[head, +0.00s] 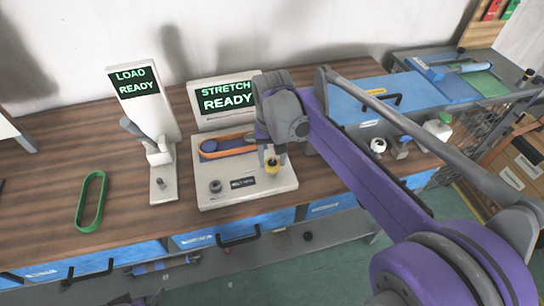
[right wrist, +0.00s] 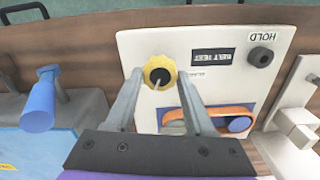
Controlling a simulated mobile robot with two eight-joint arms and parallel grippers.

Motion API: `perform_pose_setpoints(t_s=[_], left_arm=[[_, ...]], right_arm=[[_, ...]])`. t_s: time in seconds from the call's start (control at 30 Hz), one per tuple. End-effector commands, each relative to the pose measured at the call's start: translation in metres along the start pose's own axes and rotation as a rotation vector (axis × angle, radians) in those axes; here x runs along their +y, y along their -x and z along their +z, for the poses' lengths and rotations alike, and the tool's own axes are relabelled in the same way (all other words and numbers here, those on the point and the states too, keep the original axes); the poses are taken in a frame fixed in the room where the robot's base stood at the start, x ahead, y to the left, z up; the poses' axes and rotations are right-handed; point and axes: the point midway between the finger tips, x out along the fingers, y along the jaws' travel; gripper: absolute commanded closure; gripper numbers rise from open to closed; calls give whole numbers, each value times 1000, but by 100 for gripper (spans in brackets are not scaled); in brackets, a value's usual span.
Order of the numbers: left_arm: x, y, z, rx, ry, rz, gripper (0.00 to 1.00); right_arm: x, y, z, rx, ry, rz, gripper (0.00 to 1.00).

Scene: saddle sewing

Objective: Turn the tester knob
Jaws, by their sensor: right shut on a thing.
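The tester is a pale box with a screen (head: 228,96) reading "STRETCH READY" on the wooden bench. Its yellow knob (head: 272,165) is at the right of its top panel, and it also shows in the right wrist view (right wrist: 149,66). My right gripper (head: 273,152) comes down from above with one finger on each side of the knob, shut on it. An orange belt (head: 240,138) lies around a blue part on the tester. A dark knob (head: 215,186) marked HOLD in the right wrist view sits at the panel's front left.
A "LOAD READY" stand (head: 160,185) with a lever is left of the tester. A green belt loop (head: 91,201) lies on the bench further left. A blue-topped box (head: 375,101) and small bottles are to the right. Drawers with handles run below the bench's front edge.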

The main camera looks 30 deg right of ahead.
Motion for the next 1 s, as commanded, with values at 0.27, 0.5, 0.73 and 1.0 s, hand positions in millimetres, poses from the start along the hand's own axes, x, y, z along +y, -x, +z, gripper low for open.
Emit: perform_pose_setpoints(t_s=[0.27, 0.5, 0.73, 1.0], left_arm=[[0, 3, -3, 2, 0, 0, 0], [0, 5, -4, 3, 0, 0, 0], [0, 6, -5, 3, 0, 0, 0], [0, 6, -5, 3, 0, 0, 0]], right_arm=[[1, 1, 0, 0, -246, 0, 100], [1, 1, 0, 0, -407, 0, 100], [1, 0, 0, 0, -496, 0, 100], [1, 0, 0, 0, -531, 0, 100]])
